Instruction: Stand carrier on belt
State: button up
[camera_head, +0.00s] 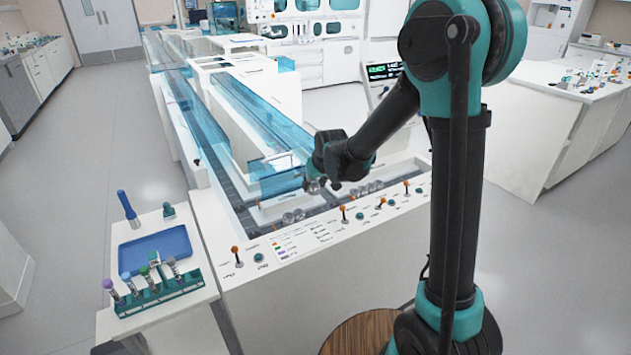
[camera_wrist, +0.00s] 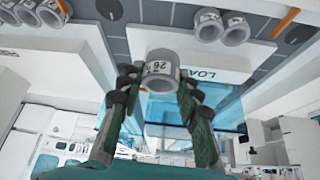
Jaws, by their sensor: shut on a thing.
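My gripper (camera_wrist: 158,88) is shut on a grey, ring-shaped carrier (camera_wrist: 160,66) with a white label reading 26. In the head view, my gripper (camera_head: 316,181) holds the carrier (camera_head: 314,187) over the front part of the track machine, close to its deck. The dark belt (camera_head: 232,186) runs along the left side of the machine and across its front. Beyond the carrier in the wrist view is a pale plate (camera_wrist: 215,72) lettered LOA, the rest hidden. I cannot tell whether the carrier touches anything below it.
Other carriers stand in groups at the left (camera_head: 293,216) and right (camera_head: 368,187) of the front section. Clear blue covers (camera_head: 262,115) enclose the track behind. Orange-topped levers (camera_head: 343,211) line the front panel. A side table holds a tube rack (camera_head: 160,290) and blue tray (camera_head: 155,250).

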jog(key=shift+a+f, duration=0.1)
jog(key=shift+f, duration=3.95)
jog(key=shift+f, duration=0.65)
jog(key=o, duration=0.9)
jog(key=shift+o, duration=0.2)
jog(key=v, duration=1.2)
